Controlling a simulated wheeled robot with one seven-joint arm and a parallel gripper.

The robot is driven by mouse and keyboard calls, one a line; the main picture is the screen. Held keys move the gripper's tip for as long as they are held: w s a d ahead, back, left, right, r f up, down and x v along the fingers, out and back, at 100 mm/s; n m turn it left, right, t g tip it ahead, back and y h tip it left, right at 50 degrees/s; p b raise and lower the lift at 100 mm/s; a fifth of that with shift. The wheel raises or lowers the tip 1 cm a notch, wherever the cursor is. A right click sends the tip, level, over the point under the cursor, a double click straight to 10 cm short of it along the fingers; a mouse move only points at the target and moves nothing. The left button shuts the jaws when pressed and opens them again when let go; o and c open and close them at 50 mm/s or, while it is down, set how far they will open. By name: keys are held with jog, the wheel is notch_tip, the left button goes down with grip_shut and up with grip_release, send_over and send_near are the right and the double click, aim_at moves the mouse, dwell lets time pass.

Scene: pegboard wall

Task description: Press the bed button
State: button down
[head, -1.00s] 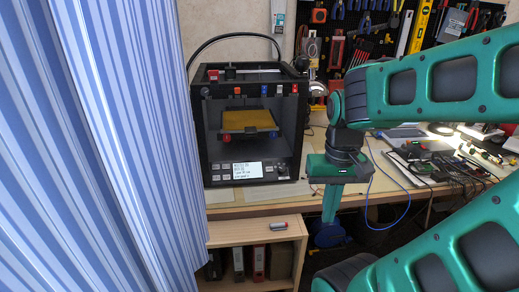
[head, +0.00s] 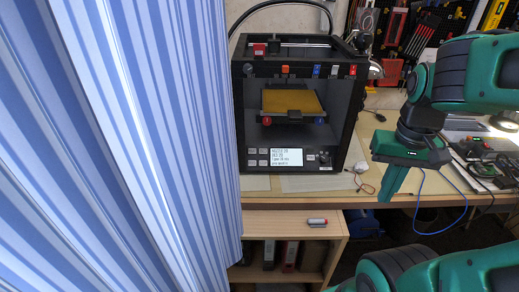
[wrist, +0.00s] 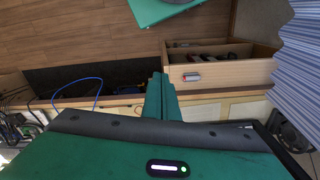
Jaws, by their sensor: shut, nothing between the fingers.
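The black 3D printer (head: 241,110) stands on the workbench beside the curtain, its yellow bed (head: 290,102) inside. On its lower front panel is a lit display (head: 287,157). Several small pale buttons (head: 258,157) sit left of the display, and a dark knob (head: 325,157) sits to its right. Labels are too small to read, so I cannot tell which button is the bed one. My gripper (head: 387,198) is shut and empty, pointing down, right of the printer and apart from it. Its closed fingers also show in the wrist view (wrist: 160,85).
A striped blue curtain (head: 130,120) fills the left and reaches the printer's left side. A low wooden shelf (head: 290,218) below the bench bears a red-and-grey marker (head: 317,222). A blue cable (head: 440,232) hangs near my gripper. Electronics (head: 490,165) clutter the bench at right.

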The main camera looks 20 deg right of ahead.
jog(key=w+a+n+t+h, duration=0.15)
jog(key=w+a, duration=0.25)
jog(key=w, duration=0.8)
jog(key=w+a+t+h, duration=0.15)
jog(key=w+a, duration=0.35)
jog(key=w, duration=0.6)
jog(key=w+a+n+t+y, duration=0.1)
jog(key=w+a+t, duration=0.2)
jog(key=w+a, duration=0.4)
jog(key=a, duration=0.3)
jog(key=shift+w, duration=0.2)
jog(key=shift+f, duration=0.1)
